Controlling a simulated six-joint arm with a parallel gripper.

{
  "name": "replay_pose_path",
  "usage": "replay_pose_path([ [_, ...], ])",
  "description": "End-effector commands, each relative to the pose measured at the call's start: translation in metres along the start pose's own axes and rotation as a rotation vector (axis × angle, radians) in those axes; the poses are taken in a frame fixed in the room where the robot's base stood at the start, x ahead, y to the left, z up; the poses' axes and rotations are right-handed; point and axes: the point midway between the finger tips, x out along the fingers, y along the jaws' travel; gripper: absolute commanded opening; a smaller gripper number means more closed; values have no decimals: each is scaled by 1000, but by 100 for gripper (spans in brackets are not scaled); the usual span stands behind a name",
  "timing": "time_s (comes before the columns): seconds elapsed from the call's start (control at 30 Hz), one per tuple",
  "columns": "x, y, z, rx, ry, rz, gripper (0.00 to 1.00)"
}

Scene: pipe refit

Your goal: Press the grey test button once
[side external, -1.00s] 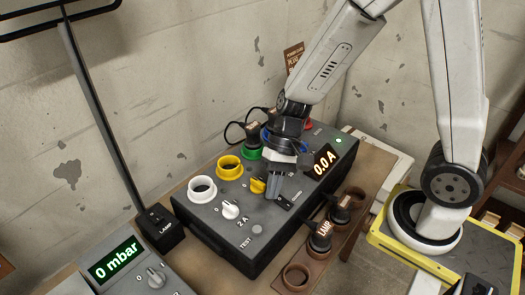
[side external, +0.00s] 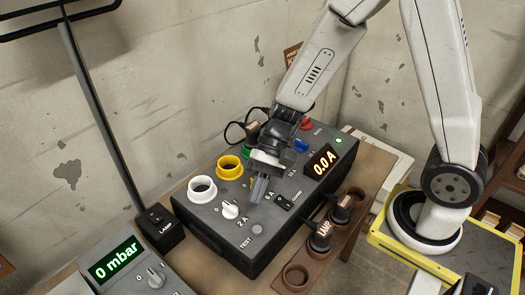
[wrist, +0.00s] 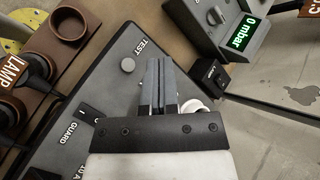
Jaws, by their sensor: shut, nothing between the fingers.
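The grey test button (side external: 258,230) is a small round button at the near corner of the dark control box (side external: 235,258), beside the word TEST. In the wrist view the test button (wrist: 127,65) lies just left of my fingertips, in clear sight. My gripper (side external: 255,200) is shut and empty. It is pointed down over the box top, behind the button and apart from it, between the white knob (side external: 229,209) and the guard switch (side external: 284,202). In the wrist view the fingers (wrist: 154,62) lie close together. The amber display (side external: 321,161) reads 0.0 A.
White (side external: 202,189), yellow (side external: 229,167) and other coloured sockets line the box's back. A brown rack (side external: 297,277) with LAMP plugs stands in front. A second box with a green display (side external: 116,262) reading 0 mbar and a black lamp base (side external: 159,227) stand left.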

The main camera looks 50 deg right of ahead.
Motion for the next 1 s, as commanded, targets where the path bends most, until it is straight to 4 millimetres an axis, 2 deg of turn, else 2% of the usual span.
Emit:
replay_pose_path([
  [1.0,57,42,-42,1,0,1,0],
])
